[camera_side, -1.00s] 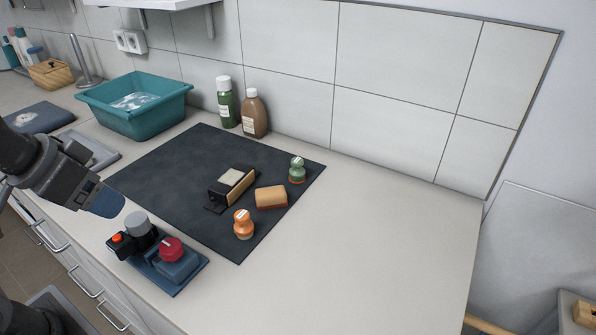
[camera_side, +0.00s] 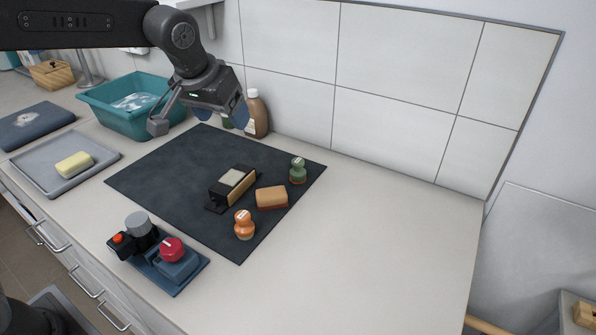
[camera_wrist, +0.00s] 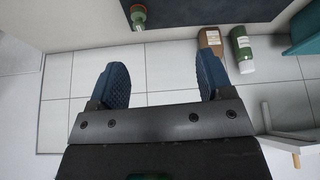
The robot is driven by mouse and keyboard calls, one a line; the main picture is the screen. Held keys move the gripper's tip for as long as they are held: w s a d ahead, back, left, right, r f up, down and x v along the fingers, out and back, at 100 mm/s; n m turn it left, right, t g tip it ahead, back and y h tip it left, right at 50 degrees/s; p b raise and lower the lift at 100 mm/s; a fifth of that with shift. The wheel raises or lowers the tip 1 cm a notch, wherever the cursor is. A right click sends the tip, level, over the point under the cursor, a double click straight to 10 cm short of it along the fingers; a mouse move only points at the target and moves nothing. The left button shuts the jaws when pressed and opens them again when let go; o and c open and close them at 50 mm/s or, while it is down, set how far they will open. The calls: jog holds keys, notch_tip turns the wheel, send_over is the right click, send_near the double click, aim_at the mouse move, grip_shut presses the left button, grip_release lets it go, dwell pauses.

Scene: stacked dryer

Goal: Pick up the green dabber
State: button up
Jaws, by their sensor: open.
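The green dabber (camera_side: 298,171) stands upright near the right corner of the dark mat (camera_side: 165,178), a small knobbed thing with a pale label on top and a reddish base. In the wrist view the green dabber (camera_wrist: 138,17) shows near the top edge, beyond the fingertips. My gripper (camera_side: 222,112) is above the back part of the mat, to the left of the dabber and higher than it. In the wrist view its two blue fingers (camera_wrist: 160,78) are wide apart with nothing between them.
An orange dabber (camera_side: 244,224), a sponge block (camera_side: 271,197) and a black holder (camera_side: 231,189) stand on the mat close to the green dabber. A brown bottle (camera_side: 257,116) and a partly hidden green bottle stand at the wall. The counter right of the mat is clear.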

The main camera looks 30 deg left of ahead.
send_near(298, 161)
jog(key=shift+n, duration=0.4)
jog(key=x, duration=0.6)
jog(key=shift+w+a+f, duration=0.1)
jog(key=shift+w+f, duration=0.05)
jog(key=shift+w, duration=0.15)
jog(key=shift+s+x, duration=0.1)
jog(key=shift+x, duration=1.4)
jog(key=shift+s+x, duration=0.15)
jog(key=shift+x, duration=1.4)
jog(key=c, duration=1)
